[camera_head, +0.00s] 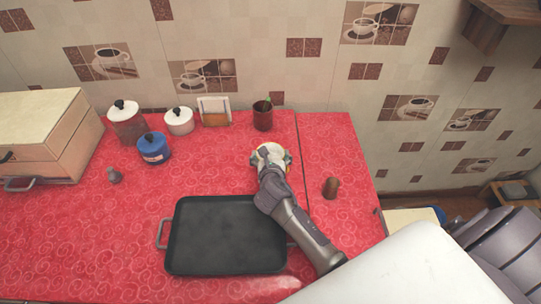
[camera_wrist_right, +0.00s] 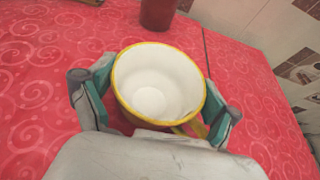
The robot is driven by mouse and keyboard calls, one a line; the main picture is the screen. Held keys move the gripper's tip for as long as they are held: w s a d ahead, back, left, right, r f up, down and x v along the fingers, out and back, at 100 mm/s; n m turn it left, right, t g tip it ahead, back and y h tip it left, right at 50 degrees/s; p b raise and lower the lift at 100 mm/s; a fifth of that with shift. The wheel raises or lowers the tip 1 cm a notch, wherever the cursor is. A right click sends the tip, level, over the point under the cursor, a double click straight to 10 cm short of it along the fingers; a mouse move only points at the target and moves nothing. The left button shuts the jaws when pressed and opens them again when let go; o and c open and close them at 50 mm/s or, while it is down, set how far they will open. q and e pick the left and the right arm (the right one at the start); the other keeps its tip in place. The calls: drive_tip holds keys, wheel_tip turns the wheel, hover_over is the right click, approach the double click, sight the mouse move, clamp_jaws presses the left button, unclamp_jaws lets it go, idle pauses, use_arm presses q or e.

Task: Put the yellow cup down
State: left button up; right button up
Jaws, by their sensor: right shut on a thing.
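The yellow cup (camera_wrist_right: 158,88) has a white inside, a yellow rim and a yellow handle at the lower right in the right wrist view. My right gripper (camera_wrist_right: 152,98) is shut on it, with one finger on each side of the cup. In the head view the cup (camera_head: 269,152) is mostly covered by my right gripper (camera_head: 271,160), over the red counter behind the dark tray. The cup is upright and looks empty. I cannot tell whether its bottom touches the counter. My left gripper is not in view.
A dark tray (camera_head: 226,236) lies in front of the cup. A brown pot with a plant (camera_head: 262,116) stands behind it, and a small brown shaker (camera_head: 330,188) to its right. Jars, including a blue one (camera_head: 153,148), stand at the left. The red counter (camera_head: 215,165) is clear left of the cup.

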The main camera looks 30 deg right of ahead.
drive_tip(key=shift+f, duration=0.1)
drive_tip(key=o, duration=1)
drive_tip(key=v, duration=1.2)
drive_tip(key=shift+r+p, duration=0.2)
drive_tip(key=shift+p, duration=0.15)
